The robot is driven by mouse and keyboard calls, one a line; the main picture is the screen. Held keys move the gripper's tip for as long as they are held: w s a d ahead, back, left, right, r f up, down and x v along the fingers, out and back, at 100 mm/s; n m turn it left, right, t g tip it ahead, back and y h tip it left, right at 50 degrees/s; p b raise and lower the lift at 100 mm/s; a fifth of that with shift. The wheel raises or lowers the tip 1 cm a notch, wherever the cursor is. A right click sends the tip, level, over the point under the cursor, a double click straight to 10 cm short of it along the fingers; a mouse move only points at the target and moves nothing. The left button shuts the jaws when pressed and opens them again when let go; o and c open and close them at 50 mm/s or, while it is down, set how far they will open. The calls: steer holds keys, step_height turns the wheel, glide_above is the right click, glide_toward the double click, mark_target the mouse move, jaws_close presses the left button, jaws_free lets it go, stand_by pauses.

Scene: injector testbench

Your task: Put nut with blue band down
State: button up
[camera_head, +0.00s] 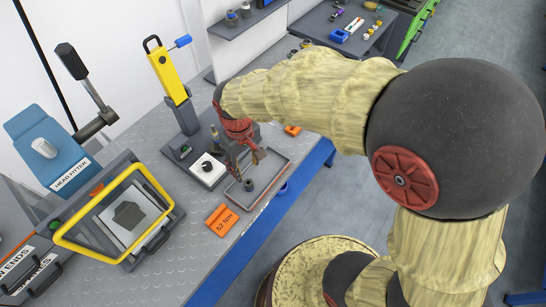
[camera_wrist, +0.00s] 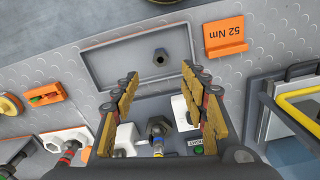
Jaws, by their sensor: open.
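A small dark nut (camera_head: 248,184) sits in the shallow grey tray (camera_head: 272,172) on the bench. In the wrist view the nut (camera_wrist: 160,57) stands in the right half of the tray (camera_wrist: 112,66), with its hole showing. I cannot make out a blue band clearly. My gripper (camera_head: 246,165) is above the tray in the head view. In the wrist view my gripper (camera_wrist: 160,78) is open, its two fingers apart with nothing between their tips. The nut appears beyond the fingertips, apart from them.
An orange "52 Nm" plate (camera_head: 221,220) lies beside the tray. A white box with a black knob (camera_head: 208,170) and a yellow upright tool (camera_head: 170,75) stand behind. A fitting (camera_wrist: 157,130) shows between the fingers' bases.

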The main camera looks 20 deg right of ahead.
steer(key=s+d+r+m+t, duration=0.2)
steer(key=s+d+r, duration=0.4)
steer(key=r, duration=0.3)
steer(key=s+d+r+m+t, duration=0.2)
steer(key=s+d+r, duration=0.4)
steer(key=r, duration=0.3)
steer(key=shift+s+r+m+t, duration=0.15)
steer(key=shift+r+m+t, duration=0.15)
steer(key=shift+t, duration=0.5)
steer(key=shift+f+b, duration=0.6)
